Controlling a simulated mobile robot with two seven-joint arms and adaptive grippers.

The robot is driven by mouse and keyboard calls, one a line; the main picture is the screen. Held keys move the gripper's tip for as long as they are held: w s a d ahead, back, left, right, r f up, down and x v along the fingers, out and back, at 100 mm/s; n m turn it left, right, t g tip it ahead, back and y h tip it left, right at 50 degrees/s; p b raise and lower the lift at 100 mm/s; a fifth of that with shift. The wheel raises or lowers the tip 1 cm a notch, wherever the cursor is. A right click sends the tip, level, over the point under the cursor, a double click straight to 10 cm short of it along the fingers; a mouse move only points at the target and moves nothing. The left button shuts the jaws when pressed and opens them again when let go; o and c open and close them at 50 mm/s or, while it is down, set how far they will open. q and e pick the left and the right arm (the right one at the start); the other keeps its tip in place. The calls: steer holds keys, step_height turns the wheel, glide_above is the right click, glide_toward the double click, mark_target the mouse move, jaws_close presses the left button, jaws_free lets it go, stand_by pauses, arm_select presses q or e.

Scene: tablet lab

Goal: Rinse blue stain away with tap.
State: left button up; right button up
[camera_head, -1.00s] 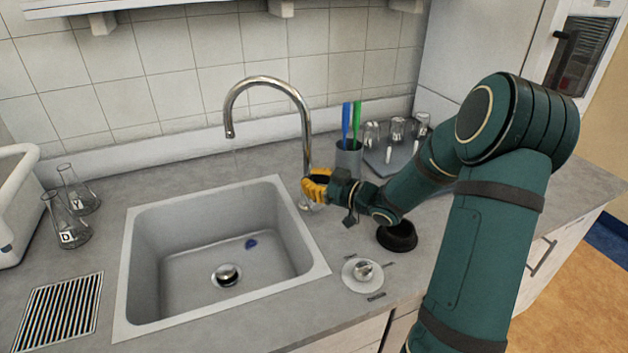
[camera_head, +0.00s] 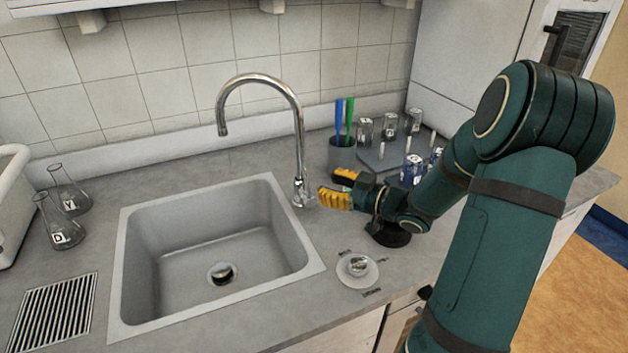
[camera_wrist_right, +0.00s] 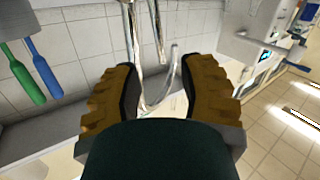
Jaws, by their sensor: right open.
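The chrome tap (camera_head: 262,85) arches over the grey sink (camera_head: 132,270). No water stream shows under its spout. The sink floor around the drain (camera_head: 221,273) looks clean, and no blue stain shows there. My right gripper (camera_head: 335,195), with yellow fingers, is just right of the tap's base, close to its lever (camera_head: 303,198). In the right wrist view my right gripper (camera_wrist_right: 165,85) has its fingers apart, with the tap (camera_wrist_right: 160,40) beyond and between them. It holds nothing. My left gripper is not in view.
A round knob (camera_head: 358,267) sits on the counter right of the sink. A grey cup (camera_head: 342,157) with blue and green brushes and a rack of glassware (camera_head: 385,160) stand behind my right arm. Flasks (camera_head: 62,225) and a grille (camera_head: 55,310) are at left.

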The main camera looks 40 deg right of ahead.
steer(key=shift+v, duration=2.4)
steer(key=shift+o, duration=0.3)
